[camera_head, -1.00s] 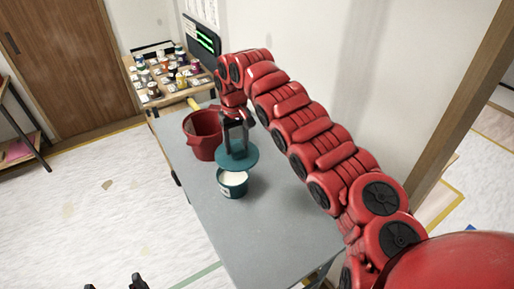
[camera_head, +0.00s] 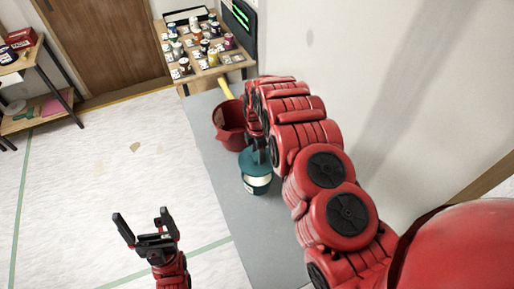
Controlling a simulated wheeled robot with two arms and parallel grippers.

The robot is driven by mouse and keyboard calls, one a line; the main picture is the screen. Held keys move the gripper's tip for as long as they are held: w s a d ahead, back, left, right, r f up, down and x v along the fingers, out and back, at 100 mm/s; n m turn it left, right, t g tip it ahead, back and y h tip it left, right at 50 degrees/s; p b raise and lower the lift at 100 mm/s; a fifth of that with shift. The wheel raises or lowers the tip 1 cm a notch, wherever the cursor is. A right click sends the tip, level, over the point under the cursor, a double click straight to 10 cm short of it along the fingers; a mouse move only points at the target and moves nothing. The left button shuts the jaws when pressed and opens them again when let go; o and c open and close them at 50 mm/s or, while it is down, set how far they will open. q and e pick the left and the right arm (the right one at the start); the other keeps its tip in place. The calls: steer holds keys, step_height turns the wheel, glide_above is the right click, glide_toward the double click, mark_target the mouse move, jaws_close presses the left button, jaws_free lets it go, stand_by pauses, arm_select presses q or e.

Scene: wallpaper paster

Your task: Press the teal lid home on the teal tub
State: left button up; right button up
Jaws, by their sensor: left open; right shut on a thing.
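The teal tub (camera_head: 257,186), with a pale label, stands upright on the grey table. The teal lid (camera_head: 247,160) is at the tub's top; the arm hides part of it, and I cannot tell whether it is seated. My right gripper (camera_head: 260,152) is shut on the lid from above and is mostly hidden by my red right arm. My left gripper (camera_head: 143,228) is open and empty, over the floor to the left of the table.
A red bucket (camera_head: 229,126) with a yellow handle sticking out stands on the grey table (camera_head: 218,168) just behind the tub. A wooden table (camera_head: 196,75) with several small pots is at the back. A shelf (camera_head: 40,105) stands far left. The left floor is clear.

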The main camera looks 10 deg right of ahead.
steer(key=shift+d+b, duration=0.15)
steer(key=shift+b, duration=0.45)
steer(key=shift+f+b, duration=1.9)
steer(key=shift+f, duration=0.95)
steer(key=shift+b, duration=1)
steer(key=shift+f+b, duration=0.7)
steer(key=shift+f, duration=0.45)
steer(key=o, duration=1.4)
